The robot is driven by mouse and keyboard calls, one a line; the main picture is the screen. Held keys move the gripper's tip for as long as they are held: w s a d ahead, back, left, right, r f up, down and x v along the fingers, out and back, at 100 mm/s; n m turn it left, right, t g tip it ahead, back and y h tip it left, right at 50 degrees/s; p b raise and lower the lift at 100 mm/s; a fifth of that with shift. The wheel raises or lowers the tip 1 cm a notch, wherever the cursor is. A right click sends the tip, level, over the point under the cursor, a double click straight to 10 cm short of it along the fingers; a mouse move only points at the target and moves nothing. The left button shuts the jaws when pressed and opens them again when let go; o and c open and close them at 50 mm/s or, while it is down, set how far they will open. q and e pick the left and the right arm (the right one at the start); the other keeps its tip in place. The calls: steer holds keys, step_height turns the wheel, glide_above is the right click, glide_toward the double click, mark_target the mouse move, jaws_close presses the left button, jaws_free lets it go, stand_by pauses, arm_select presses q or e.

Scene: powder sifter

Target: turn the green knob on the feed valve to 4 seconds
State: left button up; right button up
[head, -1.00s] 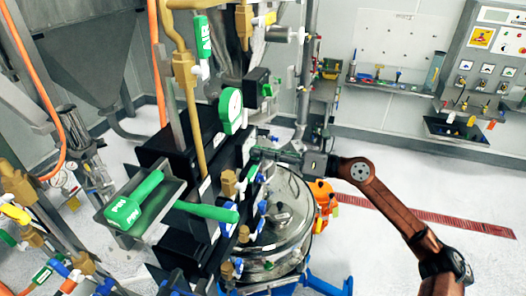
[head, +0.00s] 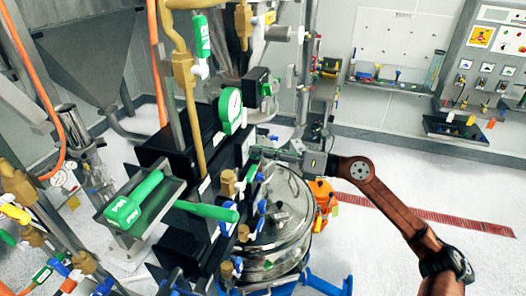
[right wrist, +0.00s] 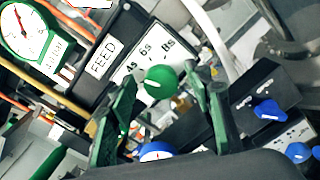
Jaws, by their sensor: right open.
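The green knob (right wrist: 160,80) sits on the feed valve's white dial plate (right wrist: 150,50), marked 4s, 0s and 8s, beside a FEED label (right wrist: 104,58). The knob has a small white mark on it; I cannot tell exactly where it points. My right gripper (right wrist: 160,92) is open, with one finger on each side of the knob in the right wrist view. I cannot tell whether either finger touches it. In the head view the right gripper (head: 264,154) reaches the black valve boxes from the right, and the knob cannot be made out there. My left gripper does not show.
A round green-rimmed gauge (head: 231,110) stands above the boxes. Blue knobs (right wrist: 268,109) are close to the right finger. A tray with a green mallet (head: 150,200) is at left. A lidded steel vessel (head: 275,225) stands below my right arm. Open floor lies at right.

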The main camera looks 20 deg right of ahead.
steer(key=v, duration=1.2)
stand_by(0.4)
